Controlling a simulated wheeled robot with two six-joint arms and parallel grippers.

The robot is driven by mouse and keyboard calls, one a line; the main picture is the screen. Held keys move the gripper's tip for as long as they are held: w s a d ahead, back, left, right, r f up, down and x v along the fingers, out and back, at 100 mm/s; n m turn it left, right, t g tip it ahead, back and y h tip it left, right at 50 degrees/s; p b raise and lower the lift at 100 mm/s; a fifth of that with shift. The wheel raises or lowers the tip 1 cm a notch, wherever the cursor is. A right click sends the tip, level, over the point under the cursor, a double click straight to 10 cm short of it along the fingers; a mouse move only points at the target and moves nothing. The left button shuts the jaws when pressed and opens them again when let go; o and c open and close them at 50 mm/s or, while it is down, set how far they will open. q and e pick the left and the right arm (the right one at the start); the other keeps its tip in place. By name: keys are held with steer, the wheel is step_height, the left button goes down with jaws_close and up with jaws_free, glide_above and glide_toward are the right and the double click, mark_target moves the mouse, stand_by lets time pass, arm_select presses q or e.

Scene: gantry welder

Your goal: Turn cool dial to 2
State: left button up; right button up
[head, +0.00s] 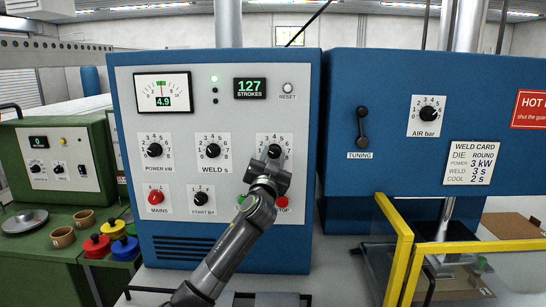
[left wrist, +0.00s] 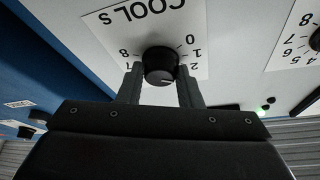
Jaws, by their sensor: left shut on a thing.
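The cool dial (head: 274,151) is a black knob on a white scale plate, the right one of three on the grey panel. My left gripper (head: 270,163) reaches it from below and covers much of its plate. In the left wrist view the cool dial (left wrist: 160,62) sits between the two fingers of my left gripper (left wrist: 160,80), which are shut on it. The plate appears upside down there, with 0, 1 and 2 on the right and 8 on the left. A pale mark shows on the knob's face; which number it points to is unclear. My right gripper is not in view.
The power dial (head: 154,150) and weld dial (head: 213,151) are to the left. Below are the red mains knob (head: 155,198), start knob (head: 201,199) and a partly hidden red stop button (head: 282,202). A weld card (head: 471,163) reads cool 2 s. Yellow guard bars (head: 405,250) stand right.

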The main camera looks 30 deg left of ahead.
arm_select(q)
steer(key=shift+f, duration=0.1)
steer(key=o, duration=1)
steer(key=shift+s, duration=0.1)
steer(key=shift+s+d+f, duration=0.15)
steer(key=shift+s, duration=0.1)
steer(key=shift+b+v, duration=2.95)
steer(key=shift+v, duration=5.4)
